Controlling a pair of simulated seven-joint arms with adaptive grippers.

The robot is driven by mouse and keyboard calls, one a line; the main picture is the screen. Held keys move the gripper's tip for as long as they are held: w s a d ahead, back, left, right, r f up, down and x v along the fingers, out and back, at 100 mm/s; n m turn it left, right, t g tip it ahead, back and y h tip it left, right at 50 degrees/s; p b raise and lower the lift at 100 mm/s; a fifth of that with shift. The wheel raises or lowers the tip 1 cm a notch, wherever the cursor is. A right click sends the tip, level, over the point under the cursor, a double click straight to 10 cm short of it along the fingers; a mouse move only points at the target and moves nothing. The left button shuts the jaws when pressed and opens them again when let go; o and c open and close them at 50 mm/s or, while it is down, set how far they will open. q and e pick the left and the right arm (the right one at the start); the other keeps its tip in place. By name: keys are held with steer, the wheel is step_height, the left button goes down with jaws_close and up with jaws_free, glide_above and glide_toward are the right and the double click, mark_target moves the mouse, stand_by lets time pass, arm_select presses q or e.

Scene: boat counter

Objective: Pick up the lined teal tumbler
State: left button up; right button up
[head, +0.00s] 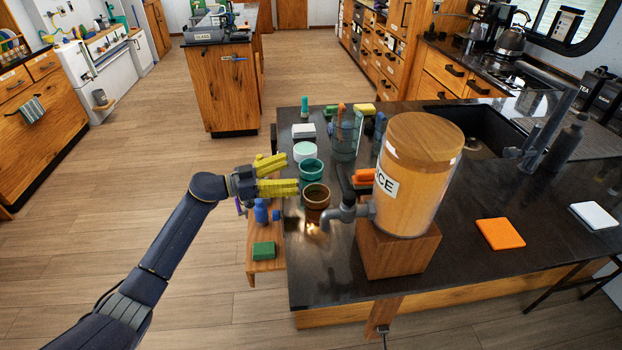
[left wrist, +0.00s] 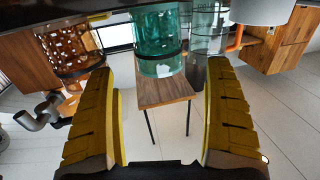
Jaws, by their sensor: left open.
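The teal tumbler (head: 311,169) stands near the counter's left edge, behind a brown tumbler (head: 316,203). It also shows in the left wrist view (left wrist: 158,40), with a dark band around it, between and beyond the fingers. My left gripper (head: 291,173) is open, its two yellow fingers pointing right towards the teal tumbler. The gap between the fingers (left wrist: 163,95) looks empty in the left wrist view. I cannot tell whether a fingertip touches the tumbler. My right gripper is not in view.
A juice dispenser (head: 415,160) on a wooden block (head: 398,250) stands right of the tumblers, its tap reaching towards the brown one. A pale mint cup (head: 304,152) and a clear pitcher (head: 344,140) stand behind.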

mark_target(311, 168)
arm_select(q)
steer(key=shift+x, duration=3.25)
steer(key=c, duration=1.5)
